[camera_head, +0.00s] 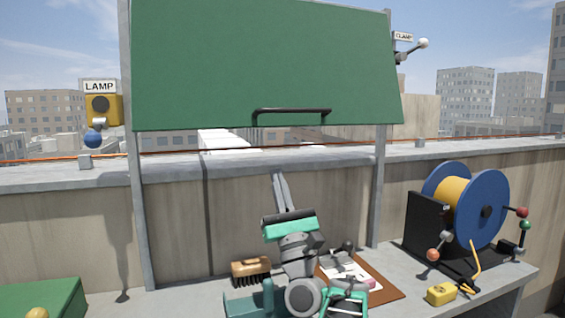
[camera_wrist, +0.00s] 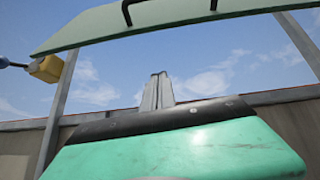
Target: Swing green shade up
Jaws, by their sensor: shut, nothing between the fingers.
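The green shade (camera_head: 260,62) is a large flat panel between two grey posts, filling the upper middle of the head view. Its lower edge stands out in front of the posts, so it looks tilted. A black bar handle (camera_head: 292,112) is fixed near its lower edge. In the wrist view the shade (camera_wrist: 180,24) crosses the top, with part of the handle (camera_wrist: 212,5) at the picture's edge. My gripper (camera_head: 279,176) points up below the handle, apart from it, shut and empty. Its closed fingers also show in the wrist view (camera_wrist: 158,78).
The bench holds a brush (camera_head: 251,268), a brown board (camera_head: 385,283) with papers, a blue cable reel (camera_head: 490,208) and a yellow box (camera_head: 441,293). A lamp box (camera_head: 103,107) is left of the posts; a clamp lever (camera_head: 410,52) is at the right post. A parapet (camera_head: 255,190) stands behind.

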